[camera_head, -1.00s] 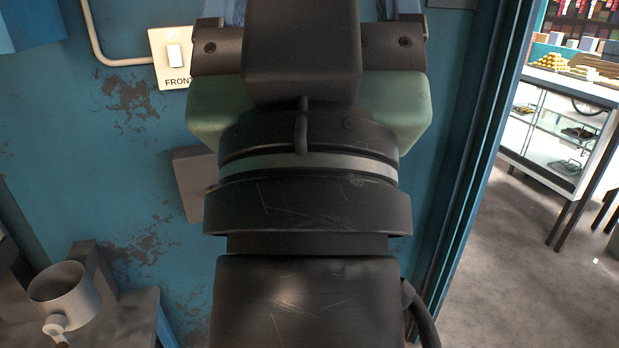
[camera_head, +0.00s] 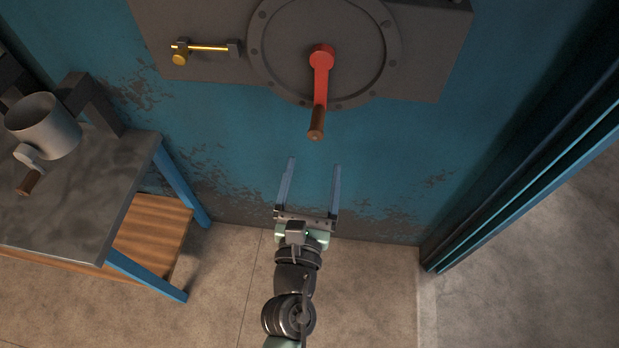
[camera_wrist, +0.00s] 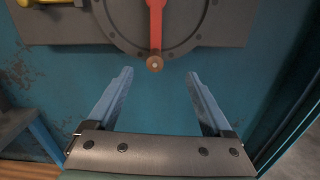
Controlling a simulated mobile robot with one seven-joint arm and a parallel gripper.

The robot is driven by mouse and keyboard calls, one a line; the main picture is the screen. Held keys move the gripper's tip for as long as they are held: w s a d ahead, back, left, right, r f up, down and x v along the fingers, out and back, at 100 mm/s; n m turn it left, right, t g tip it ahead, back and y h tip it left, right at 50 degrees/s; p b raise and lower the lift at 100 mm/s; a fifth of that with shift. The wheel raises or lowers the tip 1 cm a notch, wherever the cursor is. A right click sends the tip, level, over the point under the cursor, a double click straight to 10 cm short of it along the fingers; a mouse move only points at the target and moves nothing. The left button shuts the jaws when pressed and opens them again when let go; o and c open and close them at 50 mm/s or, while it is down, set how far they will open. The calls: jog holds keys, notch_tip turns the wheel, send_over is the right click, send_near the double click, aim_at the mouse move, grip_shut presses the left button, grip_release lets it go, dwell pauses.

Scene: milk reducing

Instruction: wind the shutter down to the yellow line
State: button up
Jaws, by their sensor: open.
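A red crank (camera_head: 320,82) with a brown wooden handle (camera_head: 317,122) is mounted on a round bolted plate (camera_head: 285,65) of a dark grey wall box. The crank points downward. In the wrist view the handle end (camera_wrist: 155,64) shows above and between my fingers. My gripper (camera_head: 314,162) is open and empty, its two blue fingers pointing at the wall below the handle, apart from it. A brass bolt (camera_head: 207,47) sits on the box left of the crank. The shutter and the yellow line are not in these views.
A metal-topped bench (camera_head: 60,205) with blue legs and a wooden lower shelf (camera_head: 150,237) stands at the left. A grey metal cup-like part (camera_head: 45,128) is on it. A blue door frame (camera_head: 520,165) stands at the right. The floor (camera_head: 365,295) between is clear.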

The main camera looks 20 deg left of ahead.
aim_at(315, 137)
jog(key=shift+n, duration=0.5)
jog(key=shift+a+f+x, duration=0.15)
jog(key=shift+f+x, duration=0.1)
jog(key=shift+x, duration=1.8)
jog(key=shift+a+f+x, duration=0.15)
jog(key=shift+f+x, duration=0.1)
jog(key=shift+x, duration=1.8)
jog(key=shift+a+f+x, duration=0.2)
jog(key=shift+f+x, duration=0.05)
jog(key=shift+x, duration=1.8)
jog(key=shift+s, duration=0.15)
jog(key=shift+c, duration=0.2)
grip_shut()
